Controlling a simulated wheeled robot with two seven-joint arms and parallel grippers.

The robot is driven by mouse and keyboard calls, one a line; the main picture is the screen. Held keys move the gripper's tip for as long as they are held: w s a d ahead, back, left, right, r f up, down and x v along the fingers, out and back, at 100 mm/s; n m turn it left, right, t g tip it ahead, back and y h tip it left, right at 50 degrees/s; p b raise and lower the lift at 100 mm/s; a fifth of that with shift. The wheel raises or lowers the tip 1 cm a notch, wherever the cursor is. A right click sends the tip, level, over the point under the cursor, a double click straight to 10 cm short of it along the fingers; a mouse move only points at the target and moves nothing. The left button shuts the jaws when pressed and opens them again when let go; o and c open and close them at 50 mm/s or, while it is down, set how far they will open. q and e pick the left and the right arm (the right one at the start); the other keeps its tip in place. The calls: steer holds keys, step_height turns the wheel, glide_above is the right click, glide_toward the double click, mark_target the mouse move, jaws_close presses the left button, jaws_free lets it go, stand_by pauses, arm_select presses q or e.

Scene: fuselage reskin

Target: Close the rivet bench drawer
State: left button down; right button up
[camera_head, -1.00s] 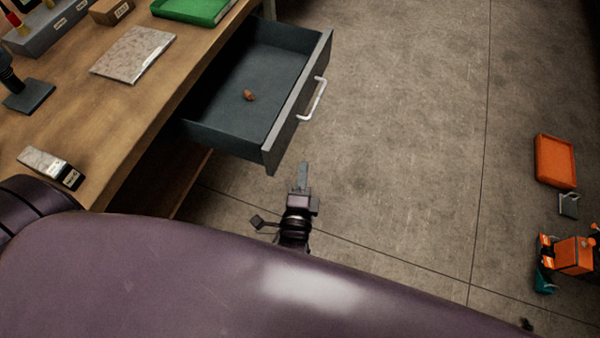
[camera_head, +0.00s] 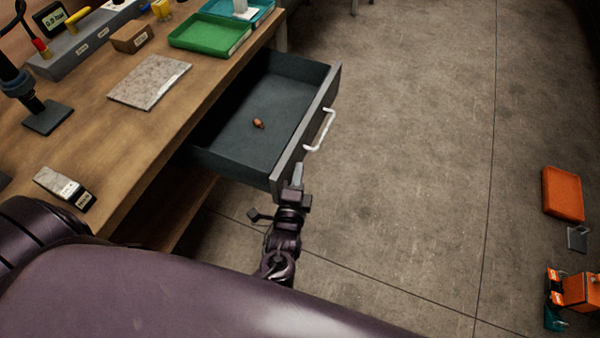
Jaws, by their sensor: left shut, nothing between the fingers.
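The rivet bench drawer (camera_head: 235,150) is a dark grey box pulled out from the wooden bench (camera_head: 150,155). A small brown-orange object (camera_head: 258,123) lies on its floor. The drawer's white handle (camera_head: 321,131) is on the front panel, which faces right. My left gripper (camera_head: 298,175) is shut and empty. It is at the near end of the drawer's front panel, below the handle in the picture. Whether it touches the panel I cannot tell. My right gripper is not in view.
On the bench are a green tray (camera_head: 210,36), a grey speckled plate (camera_head: 150,81) and a small labelled block (camera_head: 64,187). An orange bin (camera_head: 563,194) and an orange machine (camera_head: 576,291) are at the far right. The concrete floor right of the drawer is clear.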

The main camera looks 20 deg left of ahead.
mark_target(201, 137)
arm_select(q)
steer(key=shift+a, duration=0.55)
steer(key=a, duration=0.4)
steer(key=a+p, duration=0.1)
steer(key=a, duration=0.2)
steer(key=a+p, duration=0.1)
steer(key=a, duration=0.3)
steer(key=shift+w+a+r, duration=0.1)
steer(key=shift+w+a, duration=0.15)
steer(key=shift+a, duration=0.05)
steer(key=a, duration=1.5)
steer(key=shift+w+a, duration=0.25)
steer(key=shift+a, duration=0.05)
steer(key=shift+a+b, duration=0.3)
steer(key=shift+a, duration=0.2)
